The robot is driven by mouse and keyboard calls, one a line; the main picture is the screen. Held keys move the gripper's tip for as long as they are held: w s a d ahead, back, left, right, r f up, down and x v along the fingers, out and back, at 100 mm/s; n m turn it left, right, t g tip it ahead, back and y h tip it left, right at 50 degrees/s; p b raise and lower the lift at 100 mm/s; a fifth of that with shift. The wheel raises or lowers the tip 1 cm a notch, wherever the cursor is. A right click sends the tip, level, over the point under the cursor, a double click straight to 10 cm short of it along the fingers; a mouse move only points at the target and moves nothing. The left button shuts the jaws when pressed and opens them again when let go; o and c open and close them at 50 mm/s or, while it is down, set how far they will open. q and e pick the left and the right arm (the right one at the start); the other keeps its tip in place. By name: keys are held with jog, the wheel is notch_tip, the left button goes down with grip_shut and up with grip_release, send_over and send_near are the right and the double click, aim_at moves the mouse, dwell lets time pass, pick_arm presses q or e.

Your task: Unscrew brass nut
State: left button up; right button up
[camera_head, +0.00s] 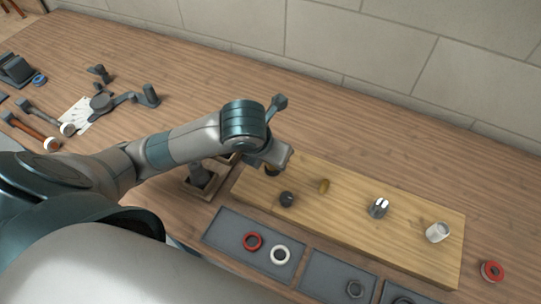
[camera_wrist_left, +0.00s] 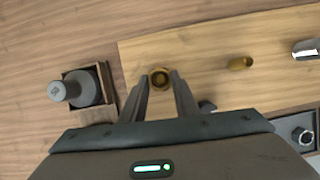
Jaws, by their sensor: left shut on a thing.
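The brass nut (camera_wrist_left: 160,76) sits between the fingertips of my left gripper (camera_wrist_left: 161,84) in the left wrist view, near the end of the wooden board (camera_wrist_left: 206,50). It looks like a brass ring with a dark opening. In the head view my left gripper (camera_head: 275,161) reaches down over the left end of the board, and a little of the brass nut (camera_head: 272,171) shows below the fingers. The gripper is shut on the nut. Whether the nut's threads are engaged is hidden. My right gripper is in neither view.
A small brass fitting (camera_head: 324,186), dark knob (camera_head: 287,199), chrome fitting (camera_head: 379,208) and white cup (camera_head: 437,232) stand on the board. A grey tray (camera_head: 224,233) holds red and white rings. A boxed grey part (camera_wrist_left: 86,88) stands left of the nut.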

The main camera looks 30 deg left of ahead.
pick_arm(q)
jog(key=shift+n, duration=0.3)
jog(key=o, duration=2)
jog(key=shift+c, duration=0.2)
jog(key=shift+r+p, duration=0.2)
jog(key=shift+p, duration=0.2)
jog(key=shift+r+p, duration=2.2)
jog(key=shift+r, duration=0.15)
